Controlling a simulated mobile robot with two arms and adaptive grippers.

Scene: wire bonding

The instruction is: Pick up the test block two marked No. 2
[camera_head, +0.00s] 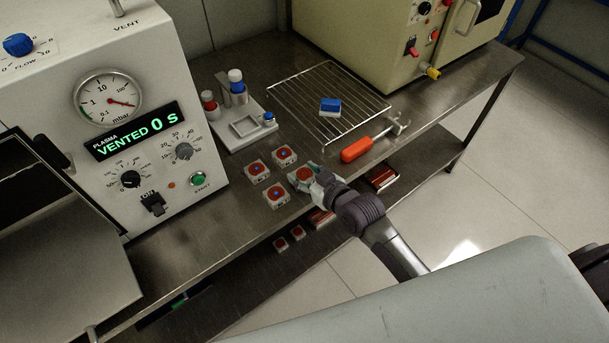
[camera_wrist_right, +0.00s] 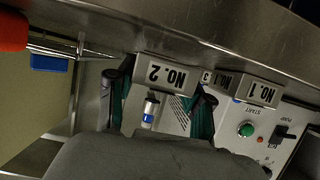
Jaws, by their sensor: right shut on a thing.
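The test block marked No. 2 (camera_wrist_right: 165,76) sits between the two fingers of my right gripper (camera_wrist_right: 160,98) in the right wrist view, with its label upside down. In the head view my right gripper (camera_head: 310,175) is shut on this block, whose red round top (camera_head: 304,174) shows by the fingers. I cannot tell whether it is clear of the bench. The block marked No. 1 (camera_wrist_right: 258,91) stands to the right in the wrist view; a block marked 3 (camera_wrist_right: 212,79) is partly hidden behind. My left gripper is not in view.
Other red-topped blocks (camera_head: 277,197) stand close by on the steel bench (camera_head: 230,220). An orange-handled tool (camera_head: 357,149) lies right of the gripper. A wire rack (camera_head: 345,85) holds a blue-and-white block (camera_head: 330,106). The plasma machine (camera_head: 150,90) stands left; a bottle tray (camera_head: 243,125) is behind.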

